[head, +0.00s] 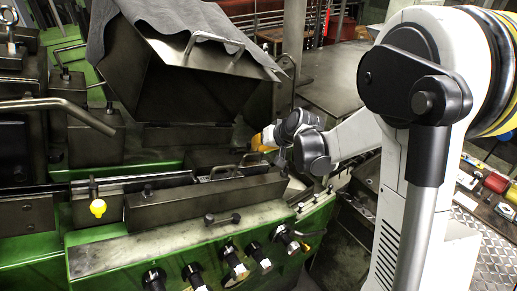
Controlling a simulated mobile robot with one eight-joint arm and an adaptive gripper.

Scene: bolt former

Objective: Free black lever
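A small dark lever (222,219) with rounded ends lies on the worn top ledge of the green machine, in front of a long dark metal block. Several black knobs or handles (237,262) stick out along the machine's front face. I cannot tell for certain which of these is the black lever. My gripper (283,158) hangs at the end of my arm, over the machine's right part behind the long block. It is small and dark against the metal, so its fingers and anything between them cannot be made out.
An open dark hood (180,85) with a grey cloth (185,22) stands behind the long block (205,200). A bent metal bar (60,104) juts in at left. A yellow knob (97,208) stands at front left. A tool-strewn bench (490,190) is at right.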

